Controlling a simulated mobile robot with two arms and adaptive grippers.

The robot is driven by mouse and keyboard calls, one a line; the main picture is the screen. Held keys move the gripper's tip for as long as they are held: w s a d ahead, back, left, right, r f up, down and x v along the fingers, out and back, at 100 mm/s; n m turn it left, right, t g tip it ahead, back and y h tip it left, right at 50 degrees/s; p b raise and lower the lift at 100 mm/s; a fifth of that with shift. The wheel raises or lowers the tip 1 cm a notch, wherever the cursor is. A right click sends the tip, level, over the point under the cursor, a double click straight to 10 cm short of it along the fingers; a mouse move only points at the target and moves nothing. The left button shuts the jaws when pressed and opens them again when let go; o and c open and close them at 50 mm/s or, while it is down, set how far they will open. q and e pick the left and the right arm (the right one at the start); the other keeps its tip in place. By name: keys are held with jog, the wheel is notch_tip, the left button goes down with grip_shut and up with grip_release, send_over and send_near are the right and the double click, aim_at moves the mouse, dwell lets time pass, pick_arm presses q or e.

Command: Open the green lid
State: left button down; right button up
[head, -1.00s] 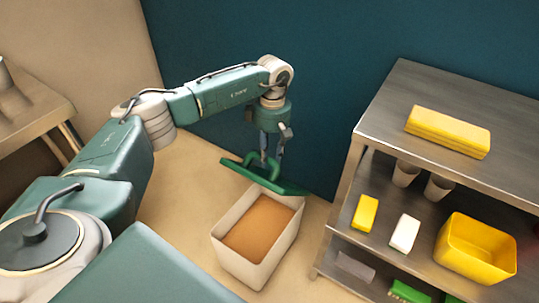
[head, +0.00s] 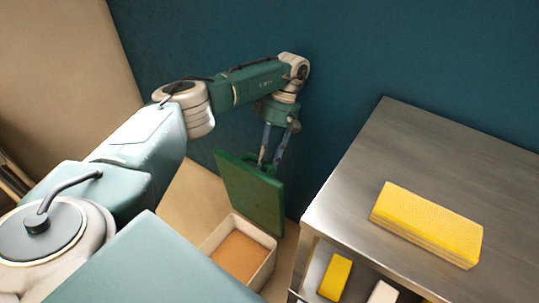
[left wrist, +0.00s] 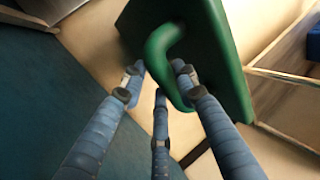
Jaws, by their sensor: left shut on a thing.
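The green lid (head: 250,190) is off the white box (head: 262,241) and stands steeply tilted above its back edge in the head view. My left gripper (head: 268,166) is behind the lid, shut on its handle. In the left wrist view the fingers (left wrist: 160,95) close around the curved green handle (left wrist: 165,55), and the lid (left wrist: 215,50) hangs beyond them. The box is open on top and holds an orange-brown filling (head: 240,255). My right gripper is not in view.
A metal shelf unit (head: 400,150) stands close on the right, with a yellow block (head: 428,222) on top. A smaller yellow block (head: 335,277) and a whitish block (head: 383,293) lie on a lower shelf. A dark teal wall (head: 350,60) is behind the lid.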

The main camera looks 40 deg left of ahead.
pick_arm(q)
jog(key=shift+d+f, duration=0.15)
jog(key=shift+f, duration=0.45)
jog(key=c, duration=1.4)
grip_release()
jog(key=shift+o, duration=0.5)
jog(key=shift+w+f, duration=0.1)
jog(key=shift+w, duration=0.05)
notch_tip(320, 180, up, 10)
